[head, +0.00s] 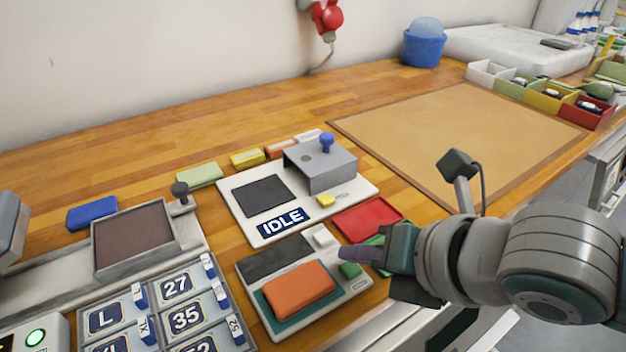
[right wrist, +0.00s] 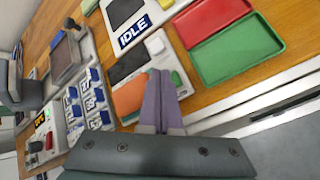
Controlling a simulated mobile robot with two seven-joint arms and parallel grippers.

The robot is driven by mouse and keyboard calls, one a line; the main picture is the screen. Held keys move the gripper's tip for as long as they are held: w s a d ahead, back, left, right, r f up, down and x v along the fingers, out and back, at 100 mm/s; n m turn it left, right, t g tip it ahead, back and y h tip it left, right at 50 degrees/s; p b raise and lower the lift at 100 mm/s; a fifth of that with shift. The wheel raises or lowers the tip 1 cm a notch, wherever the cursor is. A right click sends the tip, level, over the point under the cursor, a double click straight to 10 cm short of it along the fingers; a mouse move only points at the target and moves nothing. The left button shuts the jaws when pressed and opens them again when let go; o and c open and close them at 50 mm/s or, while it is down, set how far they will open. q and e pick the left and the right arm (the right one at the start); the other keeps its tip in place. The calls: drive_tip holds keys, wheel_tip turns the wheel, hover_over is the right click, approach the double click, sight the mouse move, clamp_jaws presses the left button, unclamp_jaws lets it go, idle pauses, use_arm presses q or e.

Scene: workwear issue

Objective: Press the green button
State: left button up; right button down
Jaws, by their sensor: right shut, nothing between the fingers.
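A small green button (head: 350,270) sits on the right side of a pale device (head: 362,284), beside an orange block on a dark green pad. In the right wrist view the green button (right wrist: 176,78) shows just right of the fingertips. My right gripper (head: 345,255) is shut and empty, its purple-grey fingers reaching in from the right, close to the button. In the right wrist view the shut fingers (right wrist: 160,74) point at the device and cover part of it. I cannot tell whether they touch the button. My left gripper is not in view.
A white button (head: 322,236) is on the same device. Behind it stands a panel labelled IDLE (head: 283,221) with a grey box (head: 330,170). A red tray (head: 366,218) and a green tray (right wrist: 238,55) lie beside the device. A tan mat (head: 460,130) is clear.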

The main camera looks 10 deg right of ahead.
drive_tip(key=shift+f, duration=0.4)
drive_tip(key=shift+f+b, duration=0.5)
idle(0.5)
drive_tip(key=shift+r, duration=0.1)
drive_tip(key=shift+r+p, duration=0.8)
drive_tip(key=shift+p, duration=0.25)
drive_tip(key=shift+r, duration=0.1)
wheel_tip(320, 180, up, 5)
drive_tip(key=p, duration=0.5)
